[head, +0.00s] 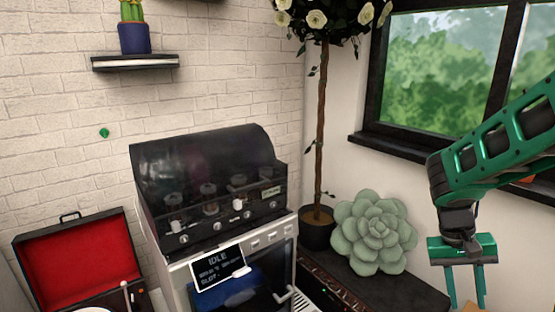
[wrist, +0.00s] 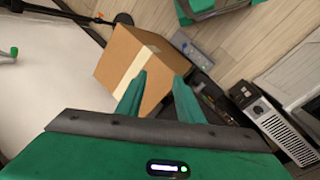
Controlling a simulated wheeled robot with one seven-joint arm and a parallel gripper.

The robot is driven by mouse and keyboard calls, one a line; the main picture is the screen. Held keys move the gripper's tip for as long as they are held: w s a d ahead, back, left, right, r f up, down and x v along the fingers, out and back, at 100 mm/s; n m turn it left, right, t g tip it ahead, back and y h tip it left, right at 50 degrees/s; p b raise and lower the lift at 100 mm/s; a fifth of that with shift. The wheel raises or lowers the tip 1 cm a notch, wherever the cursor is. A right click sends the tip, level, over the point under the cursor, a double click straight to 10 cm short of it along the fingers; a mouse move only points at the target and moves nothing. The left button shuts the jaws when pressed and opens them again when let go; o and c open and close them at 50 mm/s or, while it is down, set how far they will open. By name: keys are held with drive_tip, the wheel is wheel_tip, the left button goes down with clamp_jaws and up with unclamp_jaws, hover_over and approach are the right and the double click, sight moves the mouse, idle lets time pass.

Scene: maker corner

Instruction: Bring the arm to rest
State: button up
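My arm (head: 500,150) comes in from the right of the head view, its green links bent down at the wrist. My gripper (head: 466,290) hangs below it, fingers pointing down, in front of the dark bench on the right. In the wrist view my gripper (wrist: 160,92) also shows two separated green fingers.
A black-hooded machine (head: 205,185) with an "IDLE" display (head: 218,268) stands at centre. A red-lined case (head: 75,262) is at left. A green succulent (head: 373,232) and a potted rose tree (head: 319,150) stand near the window (head: 440,70). Wooden floor (wrist: 245,45) shows in the wrist view.

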drive_tip(key=s+a+r+t+y, duration=0.1)
drive_tip(key=s+r, duration=0.2)
drive_tip(key=s, duration=0.4)
drive_tip(key=s+a+r+m+t+y, duration=0.1)
drive_tip(key=s+r+y, duration=0.1)
drive_tip(key=s, duration=0.6)
drive_tip(key=shift+s+a+r+t, duration=0.2)
drive_tip(key=shift+s+r+t, duration=0.1)
drive_tip(key=shift+r, duration=0.35)
